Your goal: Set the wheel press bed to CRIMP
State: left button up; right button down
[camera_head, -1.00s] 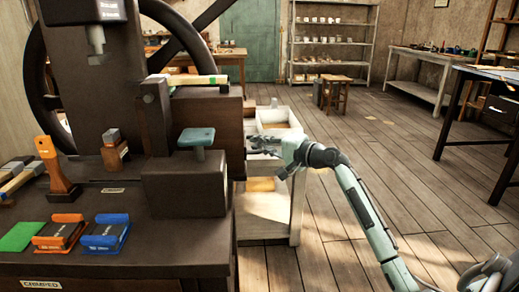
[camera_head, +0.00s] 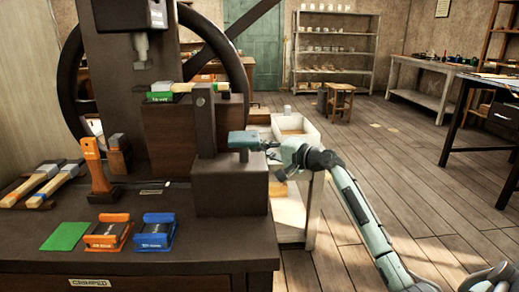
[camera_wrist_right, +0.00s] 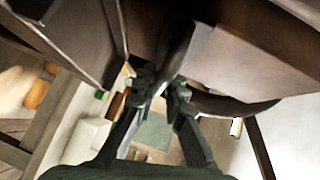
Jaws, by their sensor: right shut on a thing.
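The wheel press is a dark machine with a column (camera_head: 112,60) and a ram (camera_head: 141,48) above its bench-like base. Its large dark handwheel (camera_head: 249,85) stands behind the column, and its lower part is hidden.
An orange block (camera_head: 109,232), a blue block (camera_head: 155,232) and a green pad (camera_head: 66,236) lie on the base. Wooden-handled tools (camera_head: 40,184) lie at the left. A plate reads "CRIMPED" (camera_head: 89,282).

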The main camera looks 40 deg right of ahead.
dwell(0.4)
jog(key=c, duration=1.6)
grip_release()
jog(key=v, duration=1.2)
